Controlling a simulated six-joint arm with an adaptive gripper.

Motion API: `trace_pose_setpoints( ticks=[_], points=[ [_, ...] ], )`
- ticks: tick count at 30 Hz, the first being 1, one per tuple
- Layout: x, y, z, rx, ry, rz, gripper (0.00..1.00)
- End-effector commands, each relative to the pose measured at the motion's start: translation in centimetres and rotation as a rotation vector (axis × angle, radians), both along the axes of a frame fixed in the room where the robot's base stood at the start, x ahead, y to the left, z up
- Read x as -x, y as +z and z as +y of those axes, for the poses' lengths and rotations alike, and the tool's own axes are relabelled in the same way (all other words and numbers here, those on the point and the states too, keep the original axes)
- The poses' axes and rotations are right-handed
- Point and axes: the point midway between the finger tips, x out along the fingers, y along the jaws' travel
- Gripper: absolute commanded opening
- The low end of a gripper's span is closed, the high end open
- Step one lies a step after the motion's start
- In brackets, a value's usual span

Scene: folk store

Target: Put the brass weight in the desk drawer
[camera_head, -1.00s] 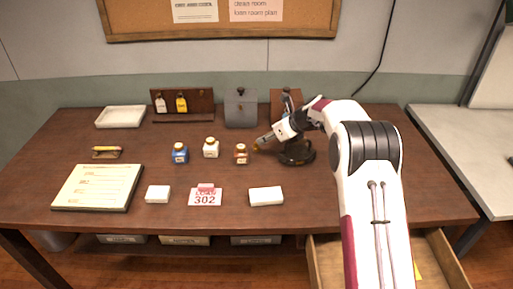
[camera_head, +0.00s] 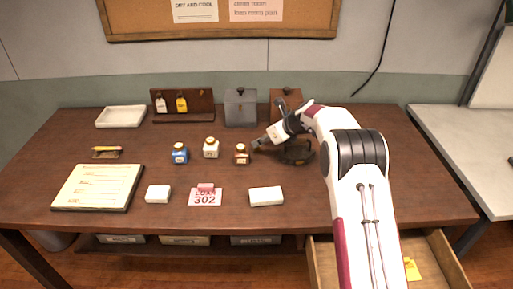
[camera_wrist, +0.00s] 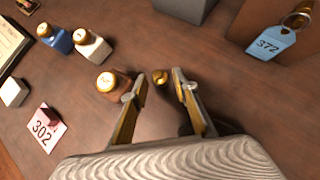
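The brass weight (camera_wrist: 161,77) is a small golden piece standing on the dark wooden desk (camera_head: 110,220), right of the brown bottle. My gripper (camera_wrist: 158,88) is open in the wrist view, one finger to each side of the weight near the fingertips; I cannot tell whether either touches it. In the head view my gripper (camera_head: 257,147) is low over the desk beside the brown bottle (camera_head: 241,154), and the weight cannot be made out there. The desk drawer (camera_head: 315,265) is pulled open at the front right, partly hidden by my arm, with a yellow paper (camera_head: 412,270) inside.
The brown bottle (camera_wrist: 112,83) stands close left of my gripper. White (camera_head: 211,148) and blue (camera_head: 180,153) bottles stand further left. A grey box (camera_head: 241,108) and a wooden box with a blue 372 tag (camera_wrist: 271,44) stand behind. A 302 card (camera_head: 205,198) and white boxes lie in front.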

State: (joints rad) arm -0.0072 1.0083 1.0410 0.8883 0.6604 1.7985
Motion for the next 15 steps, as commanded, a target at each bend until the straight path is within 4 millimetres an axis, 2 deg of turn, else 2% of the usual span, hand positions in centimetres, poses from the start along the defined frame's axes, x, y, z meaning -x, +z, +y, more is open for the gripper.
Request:
trace_pose_setpoints(
  ticks=[9, 15],
  points=[
    [-1.3, -2.2, 1.5, 0.000, 0.000, 0.000, 0.29],
    [-2.0, -3.0, 2.2, 0.000, 0.001, -0.001, 0.29]
  ],
)
